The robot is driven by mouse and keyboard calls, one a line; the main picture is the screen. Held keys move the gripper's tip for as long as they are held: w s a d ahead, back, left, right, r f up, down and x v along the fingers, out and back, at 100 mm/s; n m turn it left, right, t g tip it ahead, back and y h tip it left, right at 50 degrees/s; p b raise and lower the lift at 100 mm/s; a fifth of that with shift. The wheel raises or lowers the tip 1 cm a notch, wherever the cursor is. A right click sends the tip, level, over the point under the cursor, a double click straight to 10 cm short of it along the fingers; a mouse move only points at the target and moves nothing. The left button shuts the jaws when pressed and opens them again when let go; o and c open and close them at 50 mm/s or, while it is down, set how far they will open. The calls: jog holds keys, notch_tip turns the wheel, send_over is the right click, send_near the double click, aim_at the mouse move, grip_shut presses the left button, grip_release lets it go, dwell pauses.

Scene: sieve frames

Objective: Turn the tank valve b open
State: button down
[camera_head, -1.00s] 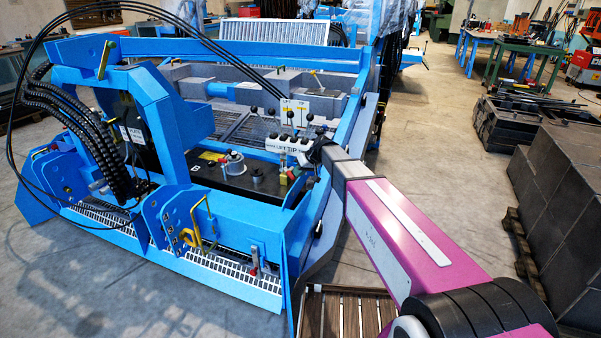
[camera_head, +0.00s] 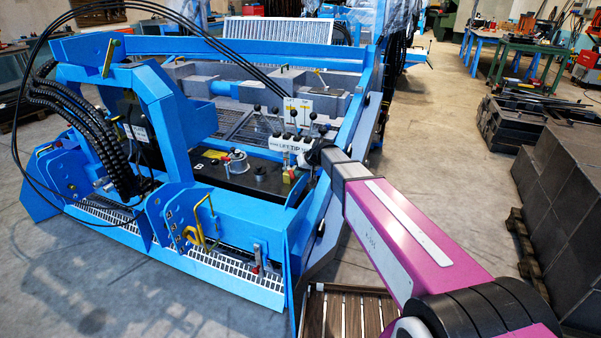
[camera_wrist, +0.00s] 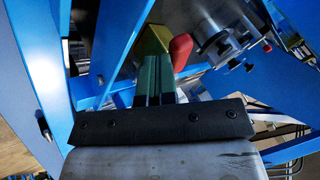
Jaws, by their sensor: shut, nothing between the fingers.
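My gripper (camera_wrist: 153,75) is shut with nothing between its dark fingers, which point up the wrist view. A red rounded handle (camera_wrist: 181,50) is just right of the fingertips, and a yellow-olive block (camera_wrist: 152,42) lies beyond them. I cannot tell whether the fingers touch either. In the head view a small red and yellow valve part (camera_head: 290,176) sits at the right end of the black tank top (camera_head: 220,179), which carries a "B" mark. My gripper's fingers are hidden or too small there, beside that part. The valve's exact position is unclear.
A lever block (camera_head: 290,144) marked LIFT and TIP stands just behind. A silver filler cap (camera_head: 236,161) is on the tank top, and a round fitting shows in the wrist view (camera_wrist: 222,45). Blue frame beams (camera_head: 335,190) close in on the right. Dark crates (camera_head: 560,180) stand far right.

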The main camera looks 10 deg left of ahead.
jog(key=s+a+m+t, duration=0.1)
jog(key=m, duration=0.1)
jog(key=a+m+t+h, duration=0.1)
jog(key=m, duration=0.1)
jog(key=shift+s+a, duration=0.15)
jog(key=shift+s, duration=0.2)
jog(key=shift+s+a, duration=0.2)
jog(key=shift+a, duration=0.75)
jog(key=s+d+r, duration=0.6)
jog(key=d+r, duration=0.2)
jog(key=s+d+f+g+h, duration=0.1)
jog(key=s+d+f, duration=0.3)
jog(key=d, duration=0.6)
jog(key=s+d+f+g+h, duration=0.2)
jog(key=s+d+f, duration=0.3)
jog(key=d, duration=0.5)
jog(key=s+d+f+m+g+h, duration=0.1)
jog(key=s+d+f+h, duration=0.2)
jog(key=s+d, duration=0.4)
jog(key=d+f, duration=0.1)
jog(key=d, duration=0.2)
jog(key=shift+s+d+f, duration=0.3)
